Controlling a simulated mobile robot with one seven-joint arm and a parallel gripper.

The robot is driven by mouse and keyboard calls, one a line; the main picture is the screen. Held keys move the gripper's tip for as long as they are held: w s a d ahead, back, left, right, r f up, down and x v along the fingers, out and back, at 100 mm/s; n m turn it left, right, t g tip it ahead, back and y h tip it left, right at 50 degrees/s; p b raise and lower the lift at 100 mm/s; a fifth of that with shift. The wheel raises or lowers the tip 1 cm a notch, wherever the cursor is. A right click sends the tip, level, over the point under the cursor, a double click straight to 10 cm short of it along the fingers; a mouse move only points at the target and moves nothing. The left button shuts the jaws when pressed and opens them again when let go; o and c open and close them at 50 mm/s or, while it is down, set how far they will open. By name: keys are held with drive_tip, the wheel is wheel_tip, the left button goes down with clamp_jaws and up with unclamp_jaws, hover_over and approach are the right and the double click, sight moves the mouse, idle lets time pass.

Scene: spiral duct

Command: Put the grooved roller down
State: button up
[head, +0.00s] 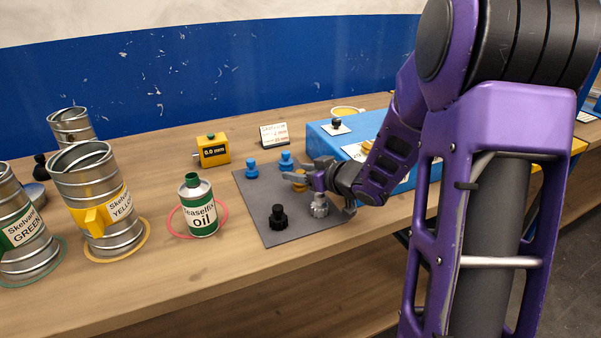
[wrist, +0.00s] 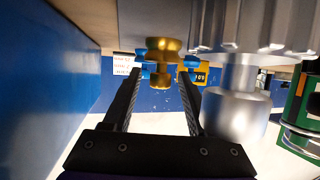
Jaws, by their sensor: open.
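A gold roller (head: 299,186) with a waist-like groove stands on the grey mat (head: 257,207), partly hidden by my gripper in the head view. In the wrist view the gold roller (wrist: 163,60) shows between and just beyond the fingertips. My gripper (head: 297,179) is low over the mat's right part, its fingers open on either side of the gold roller. In the wrist view my gripper (wrist: 161,80) shows a gap between the fingers; contact with the roller cannot be told.
A silver ridged roller (head: 319,205) stands close beside my gripper, and a black one (head: 278,217) nearer the front. Two blue rollers (head: 286,160) stand behind. An oil can (head: 198,207) is left of the mat. A blue box (head: 327,137) is close behind right.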

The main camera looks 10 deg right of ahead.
drive_tip(key=p+v, duration=0.3)
drive_tip(key=v, duration=0.9)
